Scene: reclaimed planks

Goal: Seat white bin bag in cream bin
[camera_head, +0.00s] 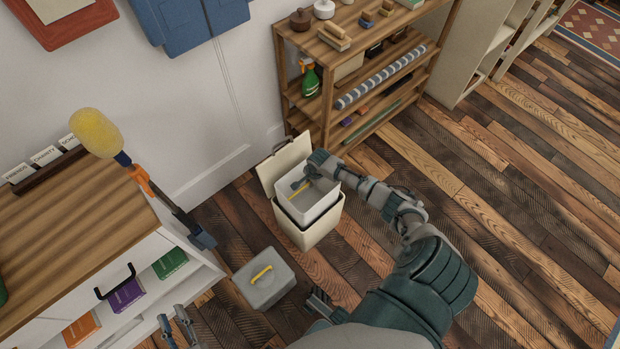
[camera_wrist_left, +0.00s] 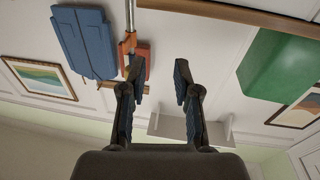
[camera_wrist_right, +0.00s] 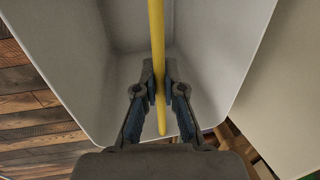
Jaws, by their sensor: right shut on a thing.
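The cream bin (camera_head: 309,236) stands on the plank floor with its lid (camera_head: 280,163) open at the back. A pale grey-white, box-shaped liner (camera_head: 312,207) is over its mouth; this seems to be the white bin bag. The liner's upper part stands above the bin's rim, with a dark gap at the front; how deep it reaches is hidden. My right gripper (camera_head: 309,178) is shut on the liner's yellow handle (camera_wrist_right: 157,45), and the liner's inside (camera_wrist_right: 205,70) shows around the fingers. My left gripper (camera_head: 177,328) is open and empty at the lower left, also in the left wrist view (camera_wrist_left: 158,75).
A grey box (camera_head: 258,290) with a yellow handle lies on the floor in front of the bin. A wooden shelf (camera_head: 330,105) stands behind it. A wood-topped cabinet (camera_head: 75,230) with a yellow duster (camera_head: 97,132) is at the left. Floor at the right is clear.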

